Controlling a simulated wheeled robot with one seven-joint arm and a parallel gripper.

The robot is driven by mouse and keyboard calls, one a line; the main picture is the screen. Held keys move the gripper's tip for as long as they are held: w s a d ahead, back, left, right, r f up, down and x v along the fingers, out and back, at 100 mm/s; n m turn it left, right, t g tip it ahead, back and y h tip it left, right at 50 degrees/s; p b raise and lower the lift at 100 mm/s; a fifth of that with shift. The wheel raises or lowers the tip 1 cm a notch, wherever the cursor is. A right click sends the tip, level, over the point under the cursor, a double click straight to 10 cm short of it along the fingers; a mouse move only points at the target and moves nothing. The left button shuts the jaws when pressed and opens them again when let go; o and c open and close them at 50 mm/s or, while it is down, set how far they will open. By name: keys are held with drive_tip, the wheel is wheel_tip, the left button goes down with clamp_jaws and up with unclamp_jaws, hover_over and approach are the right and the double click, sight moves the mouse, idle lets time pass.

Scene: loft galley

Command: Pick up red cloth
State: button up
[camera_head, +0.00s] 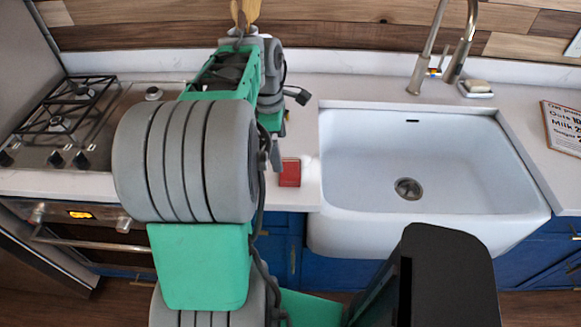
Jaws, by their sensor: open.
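The red cloth (289,173) is a small folded red square lying on the white counter, just left of the sink and near the counter's front edge. My gripper (273,156) points down just left of and above the cloth, largely hidden behind my own arm. It is open, with nothing seen between its fingers. The cloth's left edge is close to the gripper in the picture. I cannot tell whether they touch.
The white sink (420,150) is empty, with a tall faucet (430,45) behind it. Soap on a dish (478,87) and a written board (562,128) lie to the right. A gas hob (70,120) is at left. Blue cabinets (270,245) stand below the counter.

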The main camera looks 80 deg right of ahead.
sight(290, 167)
drive_tip(key=shift+s+d+f, duration=0.15)
drive_tip(key=shift+s+f, duration=0.2)
drive_tip(key=shift+s, duration=0.2)
drive_tip(key=shift+s+d+f, duration=0.15)
drive_tip(key=shift+s+f, duration=0.2)
drive_tip(key=shift+s, duration=0.2)
drive_tip(key=f, duration=0.4)
drive_tip(key=f+p, duration=0.1)
drive_tip(key=f, duration=0.1)
drive_tip(key=shift+s+f, duration=0.2)
drive_tip(key=shift+s, duration=0.05)
drive_tip(key=shift+c, duration=0.3)
drive_tip(key=c, duration=1.1)
